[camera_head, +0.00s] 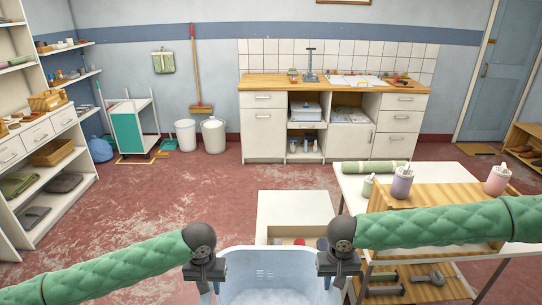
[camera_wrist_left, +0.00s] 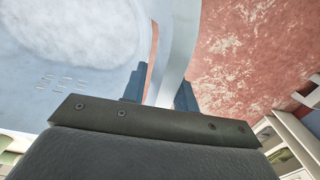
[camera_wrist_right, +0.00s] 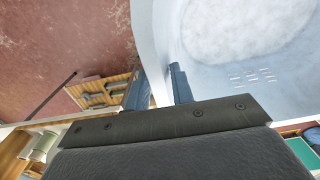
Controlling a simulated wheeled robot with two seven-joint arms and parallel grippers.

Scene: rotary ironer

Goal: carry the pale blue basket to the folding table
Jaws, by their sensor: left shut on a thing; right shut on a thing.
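The pale blue basket (camera_head: 268,272) is at the bottom middle of the head view, between my two grippers. White cloth-like stuff lies in its bottom. My left gripper (camera_head: 212,284) is shut on the basket's left rim; in the left wrist view the rim (camera_wrist_left: 170,70) passes between its fingers (camera_wrist_left: 158,88). My right gripper (camera_head: 330,282) is shut on the right rim; in the right wrist view the rim (camera_wrist_right: 155,50) runs between its fingers (camera_wrist_right: 158,88). A white-topped table (camera_head: 350,185) stands at the right; I cannot tell if it is the folding table.
A low white box unit (camera_head: 290,208) stands just beyond the basket. Shelves (camera_head: 60,150) line the left wall. A counter (camera_head: 265,125) stands at the back. Red floor (camera_head: 190,185) is open at middle left.

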